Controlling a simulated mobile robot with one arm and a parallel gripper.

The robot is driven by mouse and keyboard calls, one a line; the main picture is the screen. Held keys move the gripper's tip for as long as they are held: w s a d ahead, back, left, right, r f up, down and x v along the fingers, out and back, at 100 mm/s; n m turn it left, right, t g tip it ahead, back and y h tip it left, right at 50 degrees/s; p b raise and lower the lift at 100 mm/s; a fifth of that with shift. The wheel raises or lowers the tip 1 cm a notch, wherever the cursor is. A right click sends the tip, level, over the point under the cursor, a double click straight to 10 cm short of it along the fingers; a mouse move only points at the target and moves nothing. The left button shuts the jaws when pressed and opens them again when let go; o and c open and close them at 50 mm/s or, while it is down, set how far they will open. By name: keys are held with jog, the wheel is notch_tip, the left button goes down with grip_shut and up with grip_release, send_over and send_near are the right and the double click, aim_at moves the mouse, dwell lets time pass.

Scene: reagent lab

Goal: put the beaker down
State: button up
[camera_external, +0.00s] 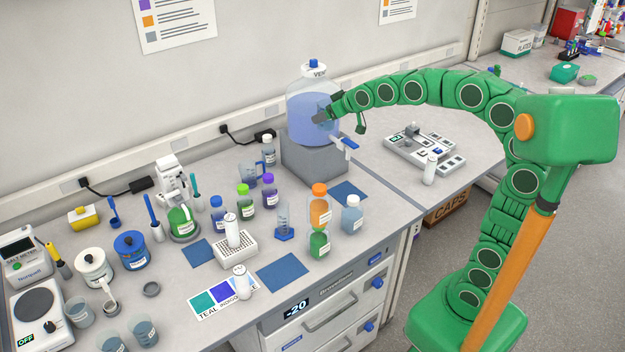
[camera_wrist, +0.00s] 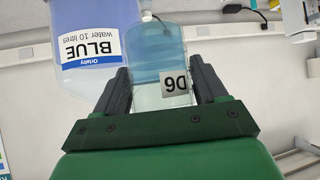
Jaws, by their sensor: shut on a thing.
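My gripper (camera_external: 322,116) is shut on a clear beaker (camera_wrist: 158,55). The beaker holds blue liquid and has a small pale label; it sits between the two dark fingers in the wrist view (camera_wrist: 160,95). In the external view my gripper is raised in front of the big blue water carboy (camera_external: 302,98), and the beaker is hard to make out against it. I cannot tell whether the beaker touches the carboy. The carboy's upside-down BLUE label (camera_wrist: 90,47) shows in the wrist view.
The carboy stands on a grey block (camera_external: 312,165) with a blue-handled tap (camera_external: 345,142). Bottles, a tube rack (camera_external: 236,248) and other beakers (camera_external: 142,331) crowd the bench. A grey panel device (camera_external: 425,150) is on the right bench.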

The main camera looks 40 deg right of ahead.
jog(key=s+d+f+m+h, duration=0.1)
jog(key=s+d+m+h, duration=0.4)
jog(key=d, duration=1.1)
jog(key=s+d+m+h, duration=0.2)
jog(key=s+d, duration=0.4)
jog(key=d, duration=1)
notch_tip(320, 180, down, 18)
jog(key=shift+a+f+x, duration=0.15)
jog(key=shift+x, duration=4.1)
jog(key=shift+a+f+x, duration=0.15)
jog(key=shift+x, duration=4.05)
jog(key=shift+f, duration=1.55)
jog(key=shift+f, duration=0.1)
jog(key=o, duration=1.2)
